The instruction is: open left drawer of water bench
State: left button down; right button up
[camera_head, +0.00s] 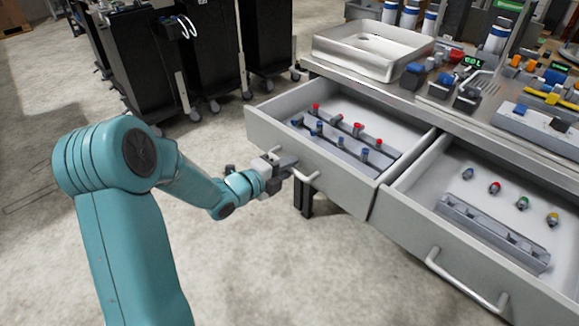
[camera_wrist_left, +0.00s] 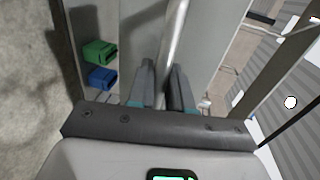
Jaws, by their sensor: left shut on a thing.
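The bench's left drawer (camera_head: 256,122) stands pulled out in the head view. Inside it are several small fittings with red and blue tops on dark bars. Its metal bar handle (camera_head: 308,179) is on the front face. My left gripper (camera_head: 286,165) is at the left end of this handle, shut on it. In the left wrist view the handle (camera_wrist_left: 174,40) runs between the two fingers of my left gripper (camera_wrist_left: 162,88). My right gripper is in neither view.
The right drawer (camera_head: 405,232) is also open, with several coloured fittings and a grey rack; its handle (camera_head: 466,284) faces front. A metal sink tray (camera_head: 350,50) sits on the bench top. Black wheeled cabinets (camera_head: 130,60) stand behind left. The floor in front is clear.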

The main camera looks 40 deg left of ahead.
pick_arm(q)
jog(key=c, duration=1.2)
grip_release()
jog(key=shift+a, duration=0.1)
jog(key=v, duration=1.6)
jog(key=shift+s, duration=0.15)
jog(key=shift+r, duration=0.1)
